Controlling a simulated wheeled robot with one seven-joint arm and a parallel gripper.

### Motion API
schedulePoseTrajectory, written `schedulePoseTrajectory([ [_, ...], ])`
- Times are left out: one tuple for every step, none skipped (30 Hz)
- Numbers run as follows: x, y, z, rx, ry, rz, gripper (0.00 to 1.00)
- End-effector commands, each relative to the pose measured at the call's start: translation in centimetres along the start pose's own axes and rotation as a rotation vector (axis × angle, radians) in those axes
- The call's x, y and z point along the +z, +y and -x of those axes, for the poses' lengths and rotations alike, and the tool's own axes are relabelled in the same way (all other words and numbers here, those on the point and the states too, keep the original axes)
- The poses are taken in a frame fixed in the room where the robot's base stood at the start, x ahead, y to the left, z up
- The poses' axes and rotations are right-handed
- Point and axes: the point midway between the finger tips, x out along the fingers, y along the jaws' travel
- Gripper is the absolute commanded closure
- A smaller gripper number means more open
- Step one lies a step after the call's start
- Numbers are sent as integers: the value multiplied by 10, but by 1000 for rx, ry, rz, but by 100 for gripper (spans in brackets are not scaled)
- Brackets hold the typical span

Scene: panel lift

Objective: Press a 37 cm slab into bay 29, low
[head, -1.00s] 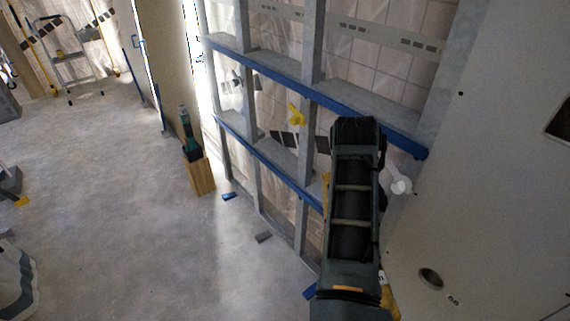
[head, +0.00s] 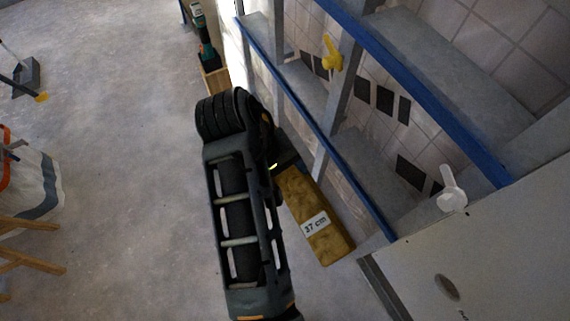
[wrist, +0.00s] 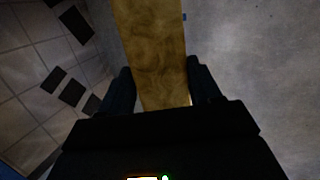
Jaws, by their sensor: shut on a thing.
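A yellow-brown slab (head: 318,225) with a "37 cm" label hangs tilted in front of the wall frame in the head view. It also fills the upper middle of the wrist view (wrist: 155,45). My gripper is shut on the slab, with one dark finger on each side of it in the wrist view (wrist: 161,80). In the head view my arm partly hides the gripper. The wall frame (head: 345,90) has grey studs with open bays between them. No bay number can be read, so I cannot tell which is bay 29. The slab is outside the bays.
Blue rails (head: 412,91) run along the frame. A yellow lever (head: 332,54) and a white lever (head: 451,188) stick out from it. A pale panel (head: 480,265) closes off the lower right. A wooden box (head: 213,80) stands at the back. The floor to the left is largely clear.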

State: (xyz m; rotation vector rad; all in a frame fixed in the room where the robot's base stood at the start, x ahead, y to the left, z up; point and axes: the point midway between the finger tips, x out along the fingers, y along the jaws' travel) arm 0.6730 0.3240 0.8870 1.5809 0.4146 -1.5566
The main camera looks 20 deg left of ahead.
Motion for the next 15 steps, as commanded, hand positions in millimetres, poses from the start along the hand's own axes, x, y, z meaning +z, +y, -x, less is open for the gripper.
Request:
schedulePoseTrajectory([
  [0,4,-1,-1,1,-2,100],
  [-1,5,-2,-1,1,-1,100],
  [-1,8,-3,-1,1,-2,100],
  [-1,10,-4,-1,1,-3,100],
  [-1,12,-5,-1,1,-3,100],
  [-1,15,-6,-1,1,-3,100],
  [-1,17,-7,-1,1,-2,100],
  [-2,19,-8,-1,1,-2,100],
  [-2,21,-8,-1,1,-2,100],
  [-2,23,-9,-1,1,-3,100],
  [-2,26,-10,-1,1,-3,100],
  [-2,28,-12,-1,1,-3,100],
  [-2,30,-13,-1,1,-2,100],
  [-3,32,-14,-1,1,-2,100],
  [-3,35,-15,-1,0,-3,100],
])
